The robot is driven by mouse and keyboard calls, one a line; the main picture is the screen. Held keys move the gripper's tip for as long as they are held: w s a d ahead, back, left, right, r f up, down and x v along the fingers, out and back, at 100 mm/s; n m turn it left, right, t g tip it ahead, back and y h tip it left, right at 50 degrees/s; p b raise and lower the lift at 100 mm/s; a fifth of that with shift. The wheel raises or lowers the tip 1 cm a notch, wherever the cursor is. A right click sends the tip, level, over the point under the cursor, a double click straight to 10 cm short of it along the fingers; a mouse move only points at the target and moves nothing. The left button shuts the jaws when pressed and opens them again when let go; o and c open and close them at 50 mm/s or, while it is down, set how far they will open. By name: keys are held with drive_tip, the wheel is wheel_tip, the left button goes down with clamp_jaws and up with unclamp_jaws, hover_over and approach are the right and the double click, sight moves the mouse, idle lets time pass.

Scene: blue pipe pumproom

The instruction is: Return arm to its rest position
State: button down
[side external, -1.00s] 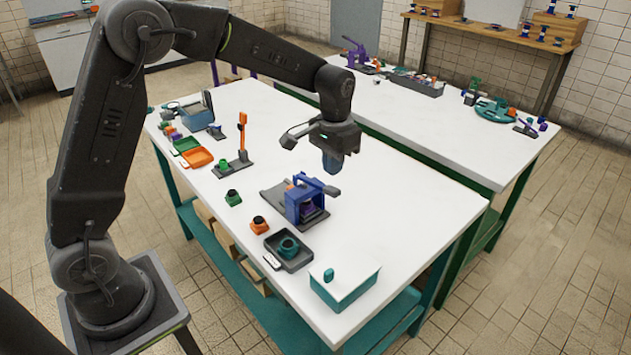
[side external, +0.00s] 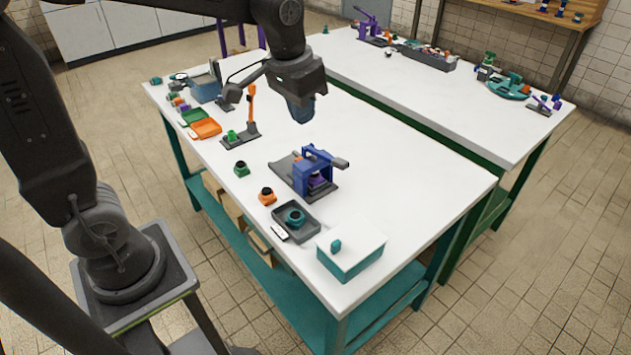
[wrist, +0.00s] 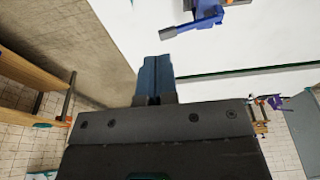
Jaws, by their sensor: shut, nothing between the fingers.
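My gripper (side external: 300,110) hangs above the white table (side external: 400,185), behind the blue press, with its blue fingers shut and nothing between them. In the wrist view the shut fingers of my gripper (wrist: 156,78) point toward the table's surface. The blue press (side external: 317,168) stands on its dark base, apart from my gripper, with a purple piece inside its frame. Part of a blue fixture with a grey-tipped lever (wrist: 205,20) shows at the top of the wrist view.
A dark tray (side external: 312,232) holds a teal ring. A teal box with a white lid (side external: 362,247) stands at the near corner. An upright orange-handled fixture (side external: 251,105), small parts and trays line the left edge. A second white table (side external: 460,115) stands behind.

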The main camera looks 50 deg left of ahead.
drive_tip(key=s+t, duration=0.3)
drive_tip(key=s, duration=1.2)
drive_tip(key=shift+s+d+r, duration=0.15)
drive_tip(key=shift+d+r, duration=0.05)
drive_tip(key=shift+r, duration=0.05)
